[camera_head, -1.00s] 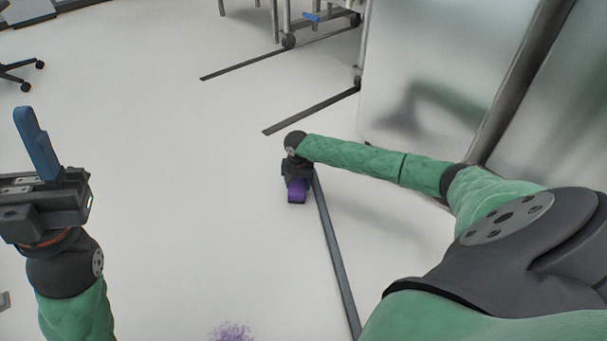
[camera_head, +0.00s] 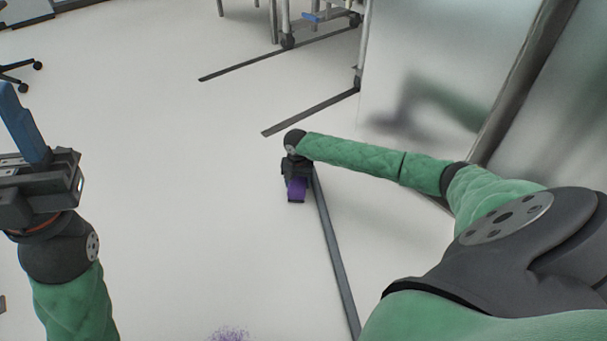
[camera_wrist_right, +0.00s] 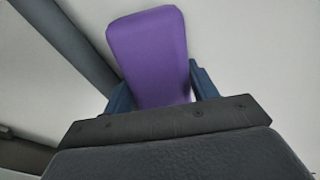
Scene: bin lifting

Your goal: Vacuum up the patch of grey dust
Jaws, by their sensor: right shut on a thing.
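My right gripper (camera_head: 296,172) is low over the floor near the middle of the head view. It is shut on a purple object (camera_head: 297,190), which looks like the vacuum's handle or body. The right wrist view shows this purple piece (camera_wrist_right: 150,55) between two blue fingers (camera_wrist_right: 160,92). A patch of dust (camera_head: 229,335), purple rather than grey here, lies on the floor at the bottom edge, apart from the purple object and partly cut off. My left gripper (camera_head: 22,125) is raised at the left edge; one blue finger shows clearly, and its opening cannot be judged.
A dark strip (camera_head: 335,255) runs along the floor beside the right gripper. Shiny panels (camera_head: 430,90) stand at the right behind my right arm. A wheeled frame (camera_head: 288,38) is at the back, and a chair base (camera_head: 20,75) is at the left.

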